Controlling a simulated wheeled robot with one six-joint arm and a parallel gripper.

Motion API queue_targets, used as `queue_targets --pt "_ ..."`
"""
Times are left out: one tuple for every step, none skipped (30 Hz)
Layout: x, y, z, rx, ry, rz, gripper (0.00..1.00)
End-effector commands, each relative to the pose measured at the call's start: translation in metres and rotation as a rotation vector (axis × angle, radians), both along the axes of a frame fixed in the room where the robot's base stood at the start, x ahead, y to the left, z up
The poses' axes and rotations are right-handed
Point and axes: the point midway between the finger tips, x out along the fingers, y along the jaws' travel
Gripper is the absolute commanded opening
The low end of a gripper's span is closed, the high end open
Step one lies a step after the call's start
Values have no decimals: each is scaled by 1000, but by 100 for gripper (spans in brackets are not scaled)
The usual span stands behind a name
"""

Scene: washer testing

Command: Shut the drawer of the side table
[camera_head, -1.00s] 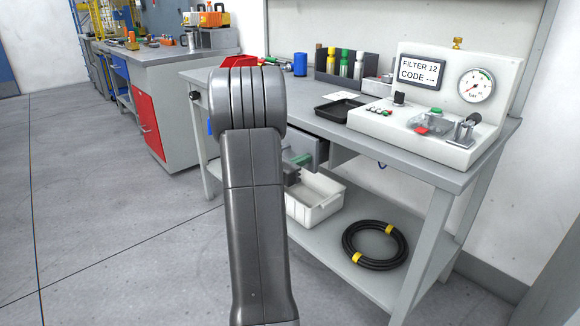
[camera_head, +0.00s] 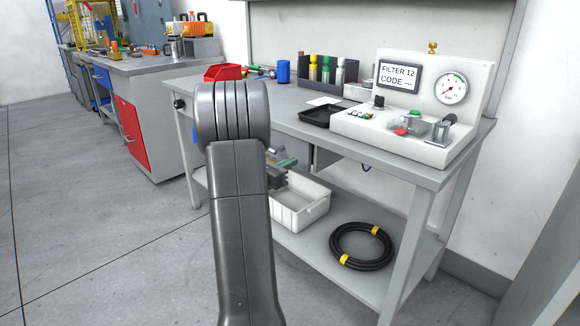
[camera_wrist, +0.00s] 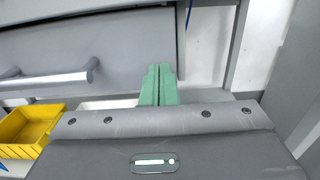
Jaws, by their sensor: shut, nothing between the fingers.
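The side table (camera_head: 405,172) is the grey workbench on the right in the head view. Its grey drawer (camera_head: 301,157) shows under the top, mostly hidden behind my arm. In the wrist view the drawer front (camera_wrist: 110,45) fills the upper left, with a bar handle (camera_wrist: 50,80) at left. My gripper (camera_wrist: 158,72) has green fingers pressed together and empty, at the lower right part of the drawer front, right of the handle. The fingers look close to the front; contact cannot be told. Green tips also show in the head view (camera_head: 286,163). Whether the drawer is fully flush cannot be told.
A white bin (camera_head: 302,212) and a coiled black hose (camera_head: 362,246) lie on the lower shelf. A test unit (camera_head: 412,136), a black tray (camera_head: 320,117) and a red bin (camera_head: 222,72) stand on top. A yellow bin (camera_wrist: 25,128) shows in the wrist view. Floor at left is clear.

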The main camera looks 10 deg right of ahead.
Motion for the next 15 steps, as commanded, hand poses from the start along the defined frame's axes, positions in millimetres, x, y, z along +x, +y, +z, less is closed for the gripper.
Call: queue_targets --pt "-6 12 2 0 4 4 0" --pt "-11 19 3 0 5 6 0" --pt "-18 27 3 -1 5 6 0" --pt "-21 33 2 0 5 6 0" --pt "-26 39 2 0 5 5 0" --pt "-31 46 2 -1 6 6 0" --pt "-35 51 2 -1 6 5 0" --pt "-38 55 1 -1 6 5 0" --pt "-42 61 1 0 5 5 0" --pt "-45 65 1 0 5 4 0" --pt "-47 68 1 0 5 4 0" --pt "-50 72 0 0 5 4 0" --pt "-52 74 0 0 5 4 0" --pt "-54 77 0 0 5 3 0" --pt "-56 79 -1 0 5 2 0"
